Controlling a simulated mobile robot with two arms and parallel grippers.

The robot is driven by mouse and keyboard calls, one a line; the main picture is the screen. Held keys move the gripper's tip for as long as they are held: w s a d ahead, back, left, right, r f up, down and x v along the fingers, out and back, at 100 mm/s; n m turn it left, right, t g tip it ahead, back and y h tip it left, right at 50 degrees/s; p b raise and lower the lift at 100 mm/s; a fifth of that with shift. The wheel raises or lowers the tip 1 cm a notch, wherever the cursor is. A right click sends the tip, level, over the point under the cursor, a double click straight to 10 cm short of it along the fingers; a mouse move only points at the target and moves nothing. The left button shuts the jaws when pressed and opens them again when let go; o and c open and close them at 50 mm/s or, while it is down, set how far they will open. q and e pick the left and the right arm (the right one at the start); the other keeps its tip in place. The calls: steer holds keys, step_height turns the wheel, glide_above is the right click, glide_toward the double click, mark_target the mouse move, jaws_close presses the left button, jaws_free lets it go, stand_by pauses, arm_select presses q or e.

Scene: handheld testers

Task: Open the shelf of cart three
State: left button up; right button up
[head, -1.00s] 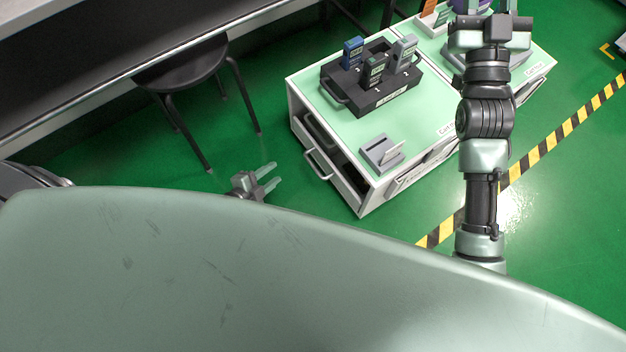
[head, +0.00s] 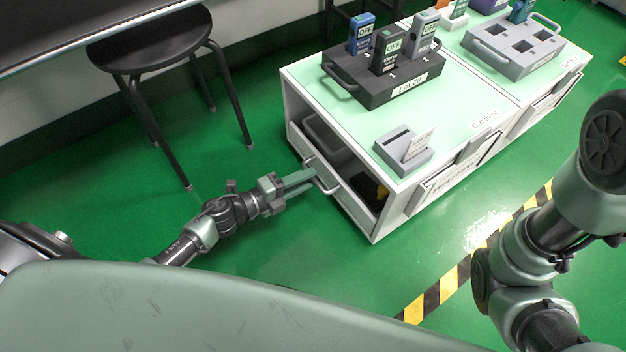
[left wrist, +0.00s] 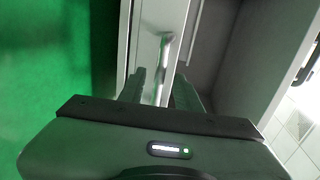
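The white cart with a pale green top (head: 365,135) stands in the middle of the head view. Its shelf has a low white front panel (head: 349,205) with a metal bar handle (head: 327,180); the opening above it shows a dark inside. My left gripper (head: 306,182) reaches the handle from the left. In the left wrist view its fingers (left wrist: 160,90) stand apart, one on each side of the handle bar (left wrist: 164,60), with gaps visible. The shelf front looks about flush with the cart. My right arm is at the right edge; its gripper is out of view.
A black stool (head: 150,45) stands left of the cart. A black holder (head: 385,88) with several testers and a grey dock (head: 405,152) sit on the cart top. Another cart with a grey tray (head: 515,52) adjoins behind. Green floor (head: 270,245) in front is clear.

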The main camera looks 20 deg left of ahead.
arm_select(q)
steer(key=shift+b+x, duration=0.35)
steer(key=shift+x, duration=1.15)
jaws_close()
